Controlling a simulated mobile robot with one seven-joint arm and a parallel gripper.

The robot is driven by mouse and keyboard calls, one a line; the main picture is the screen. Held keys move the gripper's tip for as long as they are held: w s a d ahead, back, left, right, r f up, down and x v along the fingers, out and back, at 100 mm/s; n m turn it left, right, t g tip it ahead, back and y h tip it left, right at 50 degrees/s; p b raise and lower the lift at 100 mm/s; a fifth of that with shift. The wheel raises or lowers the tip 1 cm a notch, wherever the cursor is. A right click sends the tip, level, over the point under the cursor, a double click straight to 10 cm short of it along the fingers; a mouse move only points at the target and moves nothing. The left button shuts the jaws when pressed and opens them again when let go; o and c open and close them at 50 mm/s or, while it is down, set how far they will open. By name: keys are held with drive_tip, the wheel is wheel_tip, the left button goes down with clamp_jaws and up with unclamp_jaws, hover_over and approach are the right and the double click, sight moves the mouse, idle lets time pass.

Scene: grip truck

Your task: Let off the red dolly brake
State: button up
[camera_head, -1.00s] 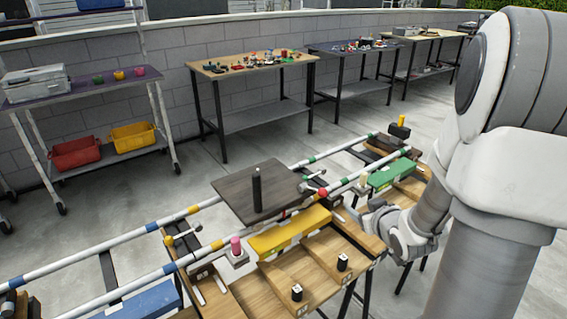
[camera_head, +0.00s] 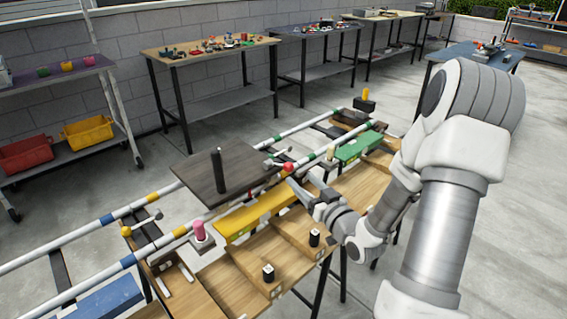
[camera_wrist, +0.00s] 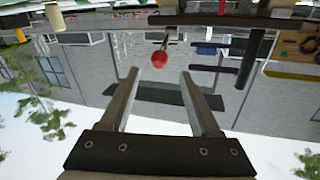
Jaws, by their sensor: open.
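The red brake knob (camera_head: 289,167) is a small ball on a thin metal lever beside the dark dolly platform (camera_head: 190,180), near the front rail. My gripper (camera_head: 302,184) is just in front of the knob, a little to its right in the head view. In the wrist view, which is upside down, the red knob (camera_wrist: 159,59) lies just beyond the gap between the two fingertips of my open gripper (camera_wrist: 160,74). It is near the middle of that gap. No contact shows, and nothing is between the fingers.
A black post (camera_head: 217,172) stands on the platform. White striped rails (camera_head: 80,285) run along the wooden bench. A yellow block (camera_head: 255,215), a green block (camera_head: 358,147), a pink cylinder (camera_head: 199,230) and a yellow-knobbed lever (camera_head: 127,231) are nearby. Two black-topped pegs stand in front.

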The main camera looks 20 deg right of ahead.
sight(277, 166)
drive_tip(key=w+a+b, duration=0.1)
drive_tip(key=w, duration=0.9)
drive_tip(key=shift+w+a, duration=0.25)
drive_tip(key=shift+w, duration=0.15)
clamp_jaws()
idle(0.8)
